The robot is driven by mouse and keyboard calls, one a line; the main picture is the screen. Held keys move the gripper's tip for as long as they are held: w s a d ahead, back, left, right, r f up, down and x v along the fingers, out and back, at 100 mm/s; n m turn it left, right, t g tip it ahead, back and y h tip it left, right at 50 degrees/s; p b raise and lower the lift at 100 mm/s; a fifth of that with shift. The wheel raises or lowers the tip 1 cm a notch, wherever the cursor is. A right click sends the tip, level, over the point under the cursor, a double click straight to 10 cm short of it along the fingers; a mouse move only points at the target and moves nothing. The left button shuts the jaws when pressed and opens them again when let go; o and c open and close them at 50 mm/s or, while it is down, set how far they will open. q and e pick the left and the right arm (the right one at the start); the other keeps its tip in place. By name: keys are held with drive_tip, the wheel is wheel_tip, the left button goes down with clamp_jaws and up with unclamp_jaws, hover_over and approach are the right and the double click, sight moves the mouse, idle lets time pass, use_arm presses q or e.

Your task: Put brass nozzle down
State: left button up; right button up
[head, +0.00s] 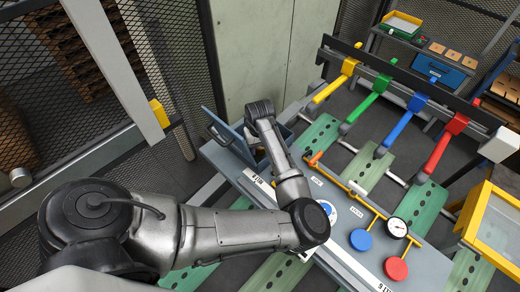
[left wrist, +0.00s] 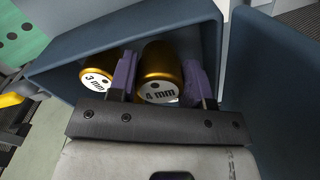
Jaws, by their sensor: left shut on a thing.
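In the left wrist view, my left gripper (left wrist: 158,80) has its purple fingers shut on a brass nozzle (left wrist: 160,62) with a white end marked "4 mm". The held nozzle is inside or just over a blue bin (left wrist: 75,50); I cannot tell whether it touches the bin floor. A second brass nozzle (left wrist: 96,76) marked "3 mm" lies in the bin, just left of the left finger. In the head view, the blue bin (head: 221,124) stands at the bench's left end, and my left wrist hides the fingers and both nozzles. My right gripper is not in view.
The grey bench (head: 225,165) carries a gauge (head: 397,228), a blue disc (head: 360,240) and a red disc (head: 396,268). Yellow, green, blue and red levers (head: 435,150) stand behind it over green slats. A mesh fence (head: 70,60) and cabinet (head: 250,50) stand close behind the bin.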

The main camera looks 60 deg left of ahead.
use_arm(q)
drive_tip(key=shift+f, duration=1.1)
drive_tip(key=shift+f, duration=0.2)
drive_tip(key=o, duration=0.7)
drive_tip(key=shift+o, duration=0.2)
drive_tip(key=shift+r, duration=0.6)
wheel_tip(320, 180, up, 11)
drive_tip(key=shift+r+b, duration=0.1)
drive_tip(key=shift+b, duration=0.95)
